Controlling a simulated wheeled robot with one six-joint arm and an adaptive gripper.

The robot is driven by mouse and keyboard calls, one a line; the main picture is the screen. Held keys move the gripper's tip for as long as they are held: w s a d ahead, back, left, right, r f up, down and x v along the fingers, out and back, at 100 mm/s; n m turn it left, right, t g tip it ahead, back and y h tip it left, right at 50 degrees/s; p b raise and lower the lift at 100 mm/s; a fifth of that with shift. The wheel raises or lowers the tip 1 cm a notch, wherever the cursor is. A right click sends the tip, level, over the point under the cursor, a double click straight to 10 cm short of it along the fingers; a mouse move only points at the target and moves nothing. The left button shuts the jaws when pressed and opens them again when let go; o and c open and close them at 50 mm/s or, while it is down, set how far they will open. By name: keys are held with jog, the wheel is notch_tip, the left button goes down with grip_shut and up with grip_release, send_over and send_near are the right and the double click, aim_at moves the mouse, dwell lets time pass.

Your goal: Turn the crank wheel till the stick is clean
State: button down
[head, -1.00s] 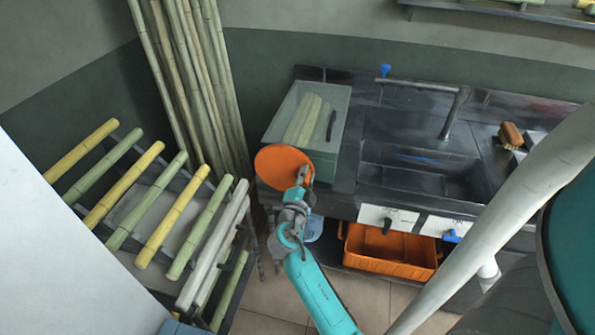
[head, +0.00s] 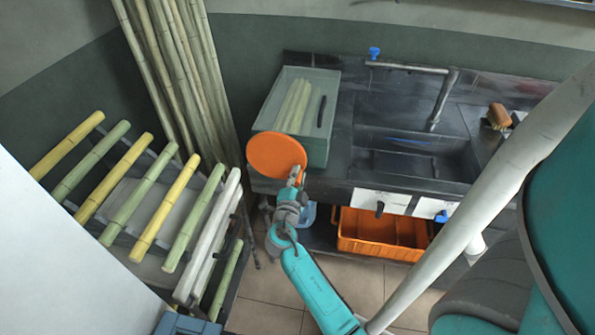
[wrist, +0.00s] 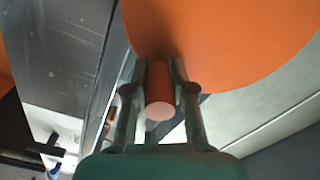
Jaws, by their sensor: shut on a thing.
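An orange round disc (head: 277,157) is at my gripper (head: 294,182), in front of the counter's left end. In the wrist view the disc (wrist: 225,45) fills the upper right, with a short orange peg (wrist: 160,95) standing out from it. My gripper (wrist: 160,75) is shut on that peg, one finger on each side. I cannot tell whether the disc is the crank wheel or whether it is fixed to anything. Green and yellow cane sticks (head: 160,217) lie on a slanted rack at the left. I cannot tell which stick the task means. No press shows clearly.
A clear bin (head: 322,78) with cane pieces stands on the dark counter, behind the disc. A sink with a tap (head: 442,100) and a brush (head: 498,116) are to the right. An orange crate (head: 380,235) sits below. Tall canes (head: 165,70) lean at the back wall.

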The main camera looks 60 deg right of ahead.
aim_at(272, 175)
jog(key=w+f, duration=0.1)
jog(key=w+a+f, duration=0.1)
jog(key=w+f, duration=0.2)
jog(key=shift+w+a+f, duration=0.2)
jog(key=shift+a+f, duration=0.1)
jog(key=shift+f, duration=0.05)
jog(key=shift+w+a+f, duration=0.15)
jog(key=shift+w+a, duration=0.1)
jog(key=shift+w, duration=0.35)
jog(key=w+m, duration=0.2)
jog(key=m, duration=0.1)
jog(key=shift+w+a, duration=0.2)
jog(key=shift+a, duration=0.2)
jog(key=shift+w+a+r+m, duration=0.1)
jog(key=shift+w+r+m, duration=0.2)
jog(key=shift+m, duration=0.5)
jog(key=shift+w, duration=0.15)
jog(key=c, duration=1)
grip_release()
jog(key=shift+f, duration=0.1)
